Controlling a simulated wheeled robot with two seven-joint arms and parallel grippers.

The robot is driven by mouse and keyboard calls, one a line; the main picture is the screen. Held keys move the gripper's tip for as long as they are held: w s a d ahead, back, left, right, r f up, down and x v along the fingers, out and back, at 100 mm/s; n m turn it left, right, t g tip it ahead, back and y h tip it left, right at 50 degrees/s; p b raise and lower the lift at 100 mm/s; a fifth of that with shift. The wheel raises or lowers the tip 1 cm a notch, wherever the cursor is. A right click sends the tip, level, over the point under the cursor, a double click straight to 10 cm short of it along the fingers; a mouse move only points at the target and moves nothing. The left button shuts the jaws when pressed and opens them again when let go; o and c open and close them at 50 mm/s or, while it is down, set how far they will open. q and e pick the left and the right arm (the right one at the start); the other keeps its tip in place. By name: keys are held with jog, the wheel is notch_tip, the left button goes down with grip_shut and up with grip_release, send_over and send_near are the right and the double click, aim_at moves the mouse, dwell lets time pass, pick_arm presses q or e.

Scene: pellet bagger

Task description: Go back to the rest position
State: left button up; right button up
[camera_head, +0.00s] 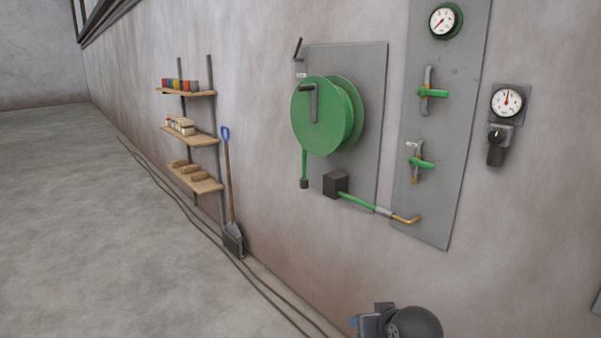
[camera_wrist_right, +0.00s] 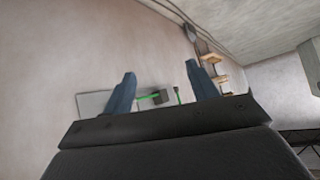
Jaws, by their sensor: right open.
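My right gripper (camera_wrist_right: 160,69) is open in the right wrist view, its two blue fingers apart with nothing between them. Beyond the fingers, at some distance, are the wall and the lower part of the grey hose panel. In the head view a dark, rounded arm part of mine (camera_head: 412,324) shows at the bottom edge, in front of the wall; its fingers are not clearly seen there. My left gripper is in neither view.
A green hose reel (camera_head: 322,116) hangs on a wall panel, its hose ending in a brass nozzle (camera_head: 407,219). Right of it are green-handled valves (camera_head: 432,93) and gauges (camera_head: 507,102). Shelves (camera_head: 190,138) and a shovel (camera_head: 233,240) stand at the wall. The left floor is clear.

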jog(key=s+f+g, duration=0.3)
jog(key=s+f, duration=1)
jog(key=s, duration=0.3)
jog(key=s+a+f+n+g, duration=0.1)
jog(key=s+f+g, duration=0.3)
jog(key=s+f, duration=0.9)
jog(key=shift+s+a+f+g+h, duration=0.3)
jog(key=shift+s+f, duration=0.1)
jog(key=shift+s, duration=1)
